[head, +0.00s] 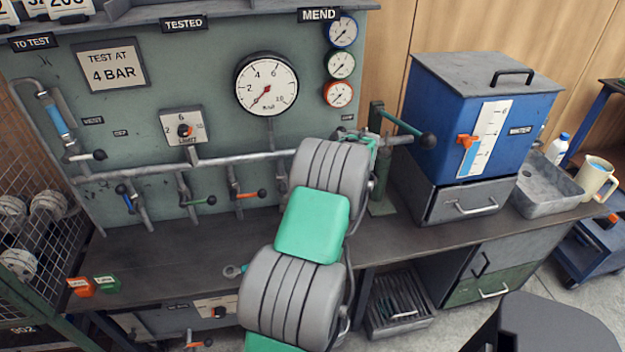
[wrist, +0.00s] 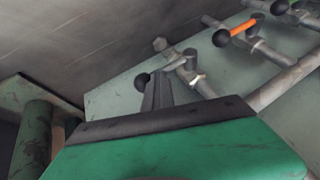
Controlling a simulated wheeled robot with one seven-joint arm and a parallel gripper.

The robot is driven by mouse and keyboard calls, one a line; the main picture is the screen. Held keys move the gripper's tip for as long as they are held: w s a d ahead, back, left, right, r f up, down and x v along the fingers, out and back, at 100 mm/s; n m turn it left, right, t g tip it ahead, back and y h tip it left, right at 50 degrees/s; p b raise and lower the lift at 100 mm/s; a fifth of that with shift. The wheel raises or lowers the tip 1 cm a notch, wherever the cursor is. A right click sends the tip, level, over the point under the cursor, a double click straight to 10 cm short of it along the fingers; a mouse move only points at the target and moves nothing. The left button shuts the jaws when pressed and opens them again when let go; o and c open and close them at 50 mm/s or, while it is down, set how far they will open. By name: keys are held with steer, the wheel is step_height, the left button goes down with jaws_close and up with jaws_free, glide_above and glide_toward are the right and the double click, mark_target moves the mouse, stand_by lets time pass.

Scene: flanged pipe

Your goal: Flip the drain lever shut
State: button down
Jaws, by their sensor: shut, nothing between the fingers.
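In the wrist view, a lever with a pale handle and black ball knob (wrist: 142,80) sits on a short pipe valve just beyond my gripper. No label shows on it, so I cannot tell for sure that it is the drain lever. My gripper (wrist: 158,78) is shut and empty, its dark fingers close to the handle and knob; touching or apart is unclear. In the head view my arm hides the gripper and this lever. An orange lever (head: 247,194) is one valve along, and it also shows in the wrist view (wrist: 243,29).
Green (head: 200,201) and blue (head: 124,198) levers hang farther left under the long pipe (head: 220,160). A green post valve (head: 380,160) with a long black-knobbed handle stands right of my arm. The blue water tank (head: 440,110) is beyond it. The bench's left part is mostly clear.

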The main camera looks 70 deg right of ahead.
steer(key=shift+s+d+f+b, duration=0.25)
steer(key=shift+s+f+b, duration=0.05)
steer(key=shift+s+f, duration=0.25)
steer(key=shift+a+f, duration=0.15)
steer(key=shift+f, duration=0.1)
steer(key=s+r+p, duration=0.2)
steer(key=s+r, duration=0.6)
steer(key=r, duration=0.1)
steer(key=shift+s, duration=0.35)
